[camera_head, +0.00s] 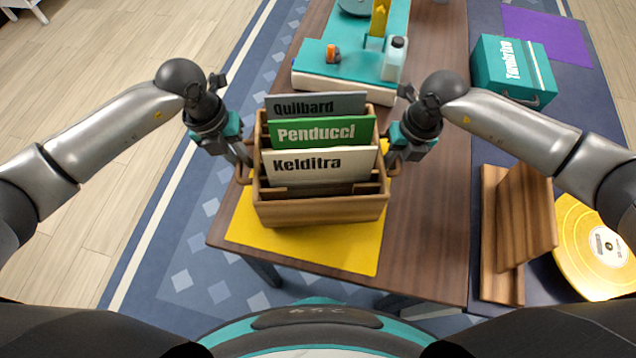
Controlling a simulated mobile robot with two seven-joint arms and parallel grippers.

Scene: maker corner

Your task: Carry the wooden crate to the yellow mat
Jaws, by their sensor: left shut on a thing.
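The wooden crate (320,212) is in the middle of the head view, upright, with three labelled records or folders standing in it: Quilbard (310,105), Penducci (318,132) and Kelditra (315,165). It is over the yellow mat (305,248), whose front and left parts show; the crate hides much of the rest. I cannot tell whether the crate touches the mat. My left gripper (243,160) is shut on the crate's left handle. My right gripper (393,158) is at the right handle and appears shut on it; its fingertips are partly hidden.
The brown table (430,220) has free room right of the crate. On the right surface are a teal box (510,70), a purple mat (550,35), a wooden stand (515,230) and a gold record (590,245).

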